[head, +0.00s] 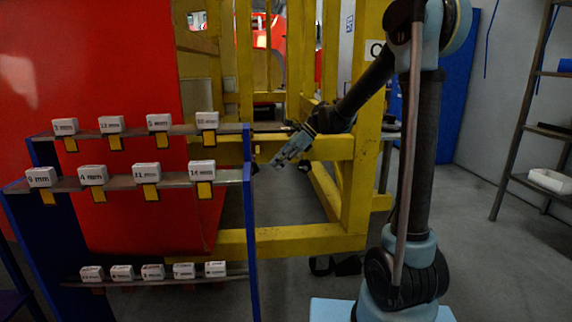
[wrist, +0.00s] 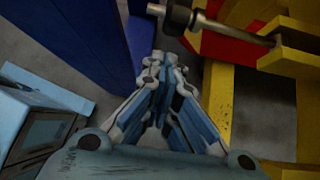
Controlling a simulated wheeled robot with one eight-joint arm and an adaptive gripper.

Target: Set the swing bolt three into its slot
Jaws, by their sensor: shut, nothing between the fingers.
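A swing bolt (wrist: 230,31), a metal rod with a dark thick nut and a pale end, lies across the top of the wrist view. Its right end reaches a yellow bracket (wrist: 292,62) with two plates and a gap between them. I cannot tell whether the rod sits fully in that slot, or which bolt number it is. My gripper (wrist: 163,65) is shut and empty, apart from the bolt and below it in the wrist view. In the head view my gripper (head: 279,162) is beside the yellow frame, tilted down to the left.
A blue rack (head: 250,215) with shelves of labelled white boxes (head: 147,172) stands left of my gripper. The yellow frame (head: 290,243) and a red nosecone (head: 120,60) are close by. Grey floor is open at the right, before a metal shelf (head: 520,120).

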